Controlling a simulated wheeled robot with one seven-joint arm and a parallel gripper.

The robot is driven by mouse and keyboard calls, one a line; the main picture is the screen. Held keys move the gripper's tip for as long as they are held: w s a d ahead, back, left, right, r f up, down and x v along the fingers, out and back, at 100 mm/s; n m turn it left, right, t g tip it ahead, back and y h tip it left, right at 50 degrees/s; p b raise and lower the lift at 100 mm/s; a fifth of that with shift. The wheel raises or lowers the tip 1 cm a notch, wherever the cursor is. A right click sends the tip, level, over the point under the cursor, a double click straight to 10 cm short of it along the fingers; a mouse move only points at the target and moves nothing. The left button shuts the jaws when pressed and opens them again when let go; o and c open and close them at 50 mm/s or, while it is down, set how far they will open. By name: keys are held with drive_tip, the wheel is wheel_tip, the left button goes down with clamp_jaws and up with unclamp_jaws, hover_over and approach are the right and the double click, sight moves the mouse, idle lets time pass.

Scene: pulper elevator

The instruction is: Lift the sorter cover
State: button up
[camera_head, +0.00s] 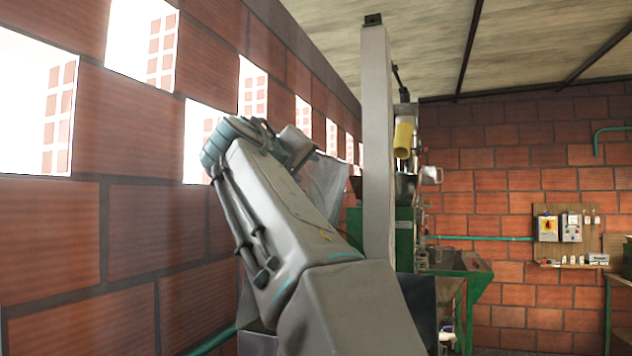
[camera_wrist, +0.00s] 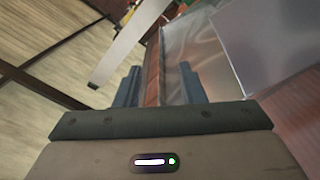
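My gripper (camera_wrist: 161,80) shows in the wrist view with its two fingers standing apart. I see nothing clearly clamped between them. A shiny, partly see-through grey sheet (camera_wrist: 190,50) lies beyond the fingers, and a plain grey panel (camera_wrist: 265,38) is at the upper right. In the head view, a similar grey sheet (camera_head: 326,181) hangs beyond my raised arm, which hides part of it. I cannot tell for certain which piece is the sorter cover. I cannot tell whether my fingers touch the sheet.
A brick wall (camera_head: 130,225) with bright openings runs close along the left. A pale upright post (camera_head: 377,140) stands right of my arm. Behind it is a green machine (camera_head: 404,235) with a yellow cylinder (camera_head: 403,140). A switch board (camera_head: 567,228) hangs on the back wall.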

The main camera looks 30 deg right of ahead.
drive_tip(key=b+v, duration=0.1)
drive_tip(key=v, duration=0.5)
drive_tip(key=shift+s+a, duration=0.1)
